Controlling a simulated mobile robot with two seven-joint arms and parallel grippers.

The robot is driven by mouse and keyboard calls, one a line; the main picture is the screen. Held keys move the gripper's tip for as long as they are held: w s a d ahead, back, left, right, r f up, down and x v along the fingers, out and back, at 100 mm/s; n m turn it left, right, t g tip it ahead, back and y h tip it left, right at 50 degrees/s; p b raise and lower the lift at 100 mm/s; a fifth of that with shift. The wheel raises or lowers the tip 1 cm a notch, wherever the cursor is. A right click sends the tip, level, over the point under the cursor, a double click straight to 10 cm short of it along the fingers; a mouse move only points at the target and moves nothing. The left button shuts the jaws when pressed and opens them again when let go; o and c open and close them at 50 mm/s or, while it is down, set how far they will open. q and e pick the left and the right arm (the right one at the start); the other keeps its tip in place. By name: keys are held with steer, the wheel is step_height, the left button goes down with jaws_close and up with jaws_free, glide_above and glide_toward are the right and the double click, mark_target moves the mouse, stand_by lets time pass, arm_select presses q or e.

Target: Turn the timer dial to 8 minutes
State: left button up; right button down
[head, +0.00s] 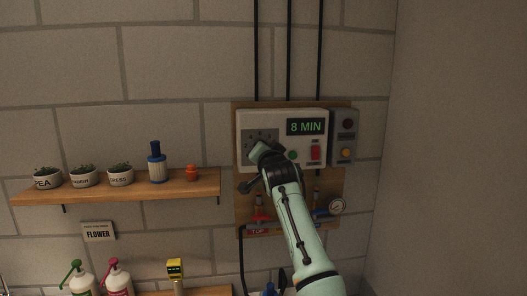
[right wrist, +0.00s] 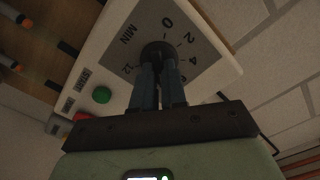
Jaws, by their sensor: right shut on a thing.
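The timer panel (head: 242,119) is a white box on a wooden board on the wall. Its green display (head: 306,127) reads 8 MIN. In the right wrist view the grey dial face (right wrist: 190,32) shows 0, 2, 4, a partly covered 6, 12 and MIN. The dark dial knob (right wrist: 157,48) sits at its centre. My right gripper (right wrist: 158,70) is shut on the knob, its fingers hiding much of it. In the head view my right gripper (head: 261,152) covers the lower part of the dial face (head: 262,134). My left gripper is not in view.
A green button (right wrist: 102,94) and a red switch (head: 315,152) sit close to the dial. A grey box (head: 346,137) with a yellow button is to the right. Valves and a gauge (head: 337,206) lie below. A shelf (head: 140,198) with pots is at the left.

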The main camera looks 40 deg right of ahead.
steer(key=shift+r+m, duration=0.25)
steer(key=shift+m, duration=0.05)
steer(key=c, duration=1.4)
jaws_free()
steer(key=shift+o, duration=1.1)
steer(key=shift+f, duration=0.15)
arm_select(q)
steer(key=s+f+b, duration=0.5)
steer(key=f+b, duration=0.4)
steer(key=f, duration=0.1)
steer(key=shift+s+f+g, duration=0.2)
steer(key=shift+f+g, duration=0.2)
arm_select(e)
steer(key=v, duration=1.3)
steer(key=shift+s, duration=0.15)
